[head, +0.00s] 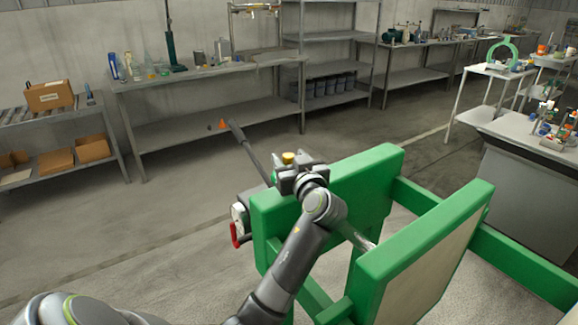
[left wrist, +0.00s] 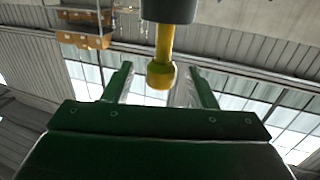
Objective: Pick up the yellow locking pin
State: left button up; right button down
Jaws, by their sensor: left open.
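The yellow locking pin (head: 288,158) shows as a small yellow knob at the top of the green frame, just beyond my left gripper (head: 291,174). In the left wrist view the yellow pin (left wrist: 161,68) has a round end and a thin stem that runs into a dark cylinder (left wrist: 168,9). My left gripper (left wrist: 160,86) is open, with one finger to each side of the pin's round end in that picture. Gaps show on both sides, so I see no contact. The head view partly hides the fingers. My right gripper is not in view.
A green frame (head: 372,165) with thick panels stands around my left arm. A dark lever (head: 248,150) and a red handle (head: 235,234) are at its left side. Benches (head: 212,75) and shelves line the back wall. The floor at left is mostly clear.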

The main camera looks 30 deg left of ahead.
aim_at(286, 154)
pick_arm(q)
jog(key=x, duration=0.3)
jog(key=shift+a+f, duration=0.1)
jog(key=c, duration=1.1)
jog(key=shift+o, duration=0.2)
